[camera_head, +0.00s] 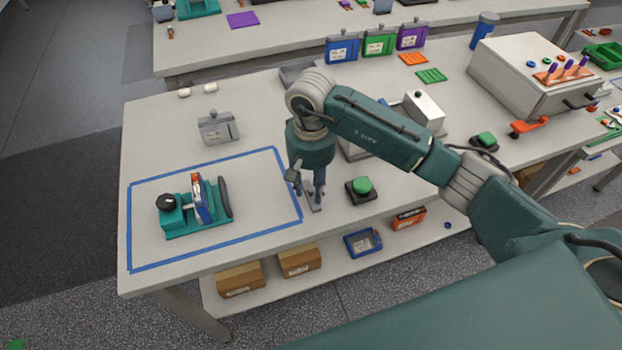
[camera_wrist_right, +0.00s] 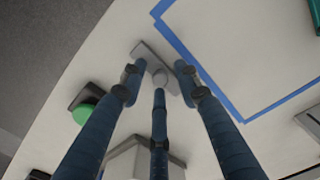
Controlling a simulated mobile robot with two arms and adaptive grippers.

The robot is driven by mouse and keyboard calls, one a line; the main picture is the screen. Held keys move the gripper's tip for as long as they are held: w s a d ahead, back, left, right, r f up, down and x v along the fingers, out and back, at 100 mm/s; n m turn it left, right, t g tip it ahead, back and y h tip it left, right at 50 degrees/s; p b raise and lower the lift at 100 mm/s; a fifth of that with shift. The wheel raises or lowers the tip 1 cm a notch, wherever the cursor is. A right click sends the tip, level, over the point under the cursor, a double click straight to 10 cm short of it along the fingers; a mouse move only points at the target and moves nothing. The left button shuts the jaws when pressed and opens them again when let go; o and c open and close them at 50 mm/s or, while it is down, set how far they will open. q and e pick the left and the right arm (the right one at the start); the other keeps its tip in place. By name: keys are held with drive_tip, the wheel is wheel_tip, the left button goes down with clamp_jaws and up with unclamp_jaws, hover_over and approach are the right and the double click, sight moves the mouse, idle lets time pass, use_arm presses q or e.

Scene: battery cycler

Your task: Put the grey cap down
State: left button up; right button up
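A small grey part (camera_head: 313,201), which I take for the grey cap, lies on the light table just right of the blue tape outline. In the right wrist view it is a flat grey piece with a round raised middle (camera_wrist_right: 160,77). My right gripper (camera_head: 310,192) points down over it. In the wrist view its three fingers (camera_wrist_right: 160,75) are spread around the raised middle, with visible gaps, so it looks open. The underside of the part is hidden. My left gripper is in neither view.
Blue tape (camera_head: 205,166) outlines a table area holding a teal fixture (camera_head: 190,228) with a blue pack (camera_head: 202,200). A green button on a black base (camera_head: 362,189) stands close right of my gripper. A grey pack (camera_head: 217,128) stands behind the tape. The table's front edge is near.

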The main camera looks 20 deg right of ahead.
sight(311, 189)
wheel_tip(311, 189, up, 12)
drive_tip(key=b, duration=0.3)
drive_tip(key=shift+r, duration=0.15)
idle(0.4)
